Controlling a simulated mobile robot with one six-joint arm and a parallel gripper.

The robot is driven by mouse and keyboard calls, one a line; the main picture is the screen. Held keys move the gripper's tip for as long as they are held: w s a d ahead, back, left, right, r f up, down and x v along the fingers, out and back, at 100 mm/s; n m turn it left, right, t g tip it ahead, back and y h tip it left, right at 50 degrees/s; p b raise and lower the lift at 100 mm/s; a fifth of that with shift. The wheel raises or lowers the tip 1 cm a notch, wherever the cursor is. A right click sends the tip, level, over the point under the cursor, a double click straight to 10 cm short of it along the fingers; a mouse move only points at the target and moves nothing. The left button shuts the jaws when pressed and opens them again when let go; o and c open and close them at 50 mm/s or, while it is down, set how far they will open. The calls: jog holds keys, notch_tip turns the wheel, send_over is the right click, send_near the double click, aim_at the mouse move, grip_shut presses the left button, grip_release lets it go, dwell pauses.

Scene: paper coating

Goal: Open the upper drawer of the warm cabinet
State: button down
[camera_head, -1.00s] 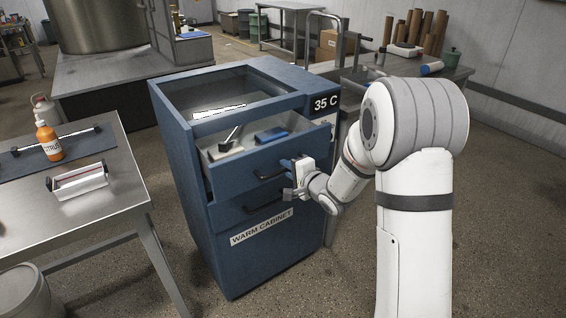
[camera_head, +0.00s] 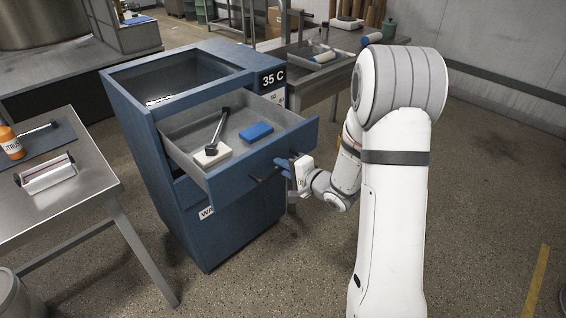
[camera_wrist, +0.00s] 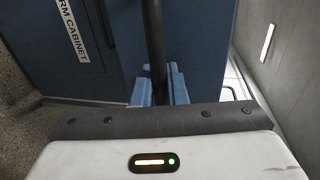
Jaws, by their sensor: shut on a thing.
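The blue warm cabinet (camera_head: 150,150) stands left of my arm, with a "35 C" sign on its upper right. Its upper drawer (camera_head: 240,163) is pulled well out. In the drawer lie a white block with a dark handle (camera_head: 212,154) and a blue block (camera_head: 257,132). My gripper (camera_head: 286,168) is at the drawer front, shut on the dark bar handle (camera_head: 264,178). In the wrist view the handle (camera_wrist: 154,45) runs between the two blue fingers (camera_wrist: 157,90). The lower drawer's label is partly hidden below the upper drawer.
A steel table (camera_head: 75,205) on the left holds an orange bottle (camera_head: 11,143) and a roller tool (camera_head: 46,175). A bench (camera_head: 320,70) stands behind the cabinet on the right. The floor in front of the cabinet is clear.

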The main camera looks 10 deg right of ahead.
jog(key=shift+s+a+f, duration=0.1)
jog(key=shift+s+a, duration=0.05)
jog(key=shift+s, duration=0.05)
jog(key=c, duration=1.7)
grip_release()
jog(key=shift+o, duration=0.7)
jog(key=v, duration=0.8)
jog(key=shift+w, duration=0.1)
